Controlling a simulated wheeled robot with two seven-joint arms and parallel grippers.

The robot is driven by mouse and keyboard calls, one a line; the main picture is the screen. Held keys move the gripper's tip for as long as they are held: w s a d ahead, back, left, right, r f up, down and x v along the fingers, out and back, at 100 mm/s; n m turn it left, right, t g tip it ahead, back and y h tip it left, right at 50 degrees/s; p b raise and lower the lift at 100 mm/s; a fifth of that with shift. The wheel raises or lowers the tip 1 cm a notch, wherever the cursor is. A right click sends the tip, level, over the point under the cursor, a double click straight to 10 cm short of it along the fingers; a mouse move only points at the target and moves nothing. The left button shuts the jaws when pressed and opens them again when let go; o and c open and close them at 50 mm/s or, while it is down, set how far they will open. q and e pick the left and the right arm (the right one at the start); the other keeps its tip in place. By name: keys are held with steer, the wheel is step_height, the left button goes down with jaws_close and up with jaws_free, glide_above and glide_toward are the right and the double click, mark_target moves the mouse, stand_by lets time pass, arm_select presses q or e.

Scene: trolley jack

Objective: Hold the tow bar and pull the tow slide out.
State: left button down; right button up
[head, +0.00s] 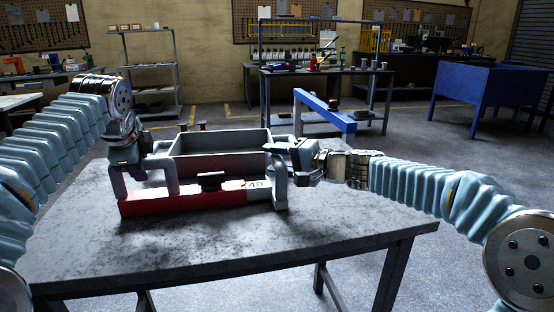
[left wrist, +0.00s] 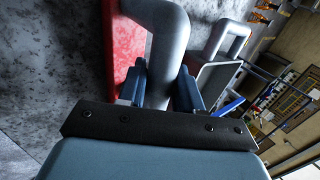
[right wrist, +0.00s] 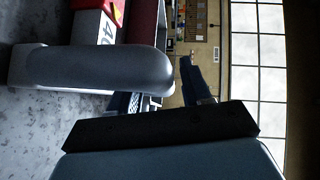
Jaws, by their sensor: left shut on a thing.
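The trolley jack stands on the table with a grey open tray (head: 222,142). Along its front lies a red and white bar (head: 160,202) marked 40, with a black knob (head: 211,181). My left gripper (head: 132,166) is shut on a grey tubular bar (head: 160,160) at the jack's left end. In the left wrist view this bar (left wrist: 167,45) runs between the two fingers, beside the red part (left wrist: 126,55). My right gripper (head: 282,150) is open beside a grey upright handle (head: 280,182) at the right end. In the right wrist view the handle (right wrist: 90,67) partly hides one finger.
The grey table (head: 225,250) is bare in front of the jack and to its right. Behind it are a blue beam (head: 325,112), a workbench (head: 320,80) with tools, and a blue bin (head: 488,90). Shelves stand at the back left.

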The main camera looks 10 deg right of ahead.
jaws_close()
arm_select(q)
steer(key=shift+a, duration=0.1)
arm_select(e)
steer(key=shift+d, duration=2.7)
steer(key=shift+o, duration=0.8)
jaws_free()
steer(key=shift+o, duration=0.3)
steer(key=shift+a, duration=0.1)
steer(key=shift+s, duration=0.1)
steer(key=v, duration=1.2)
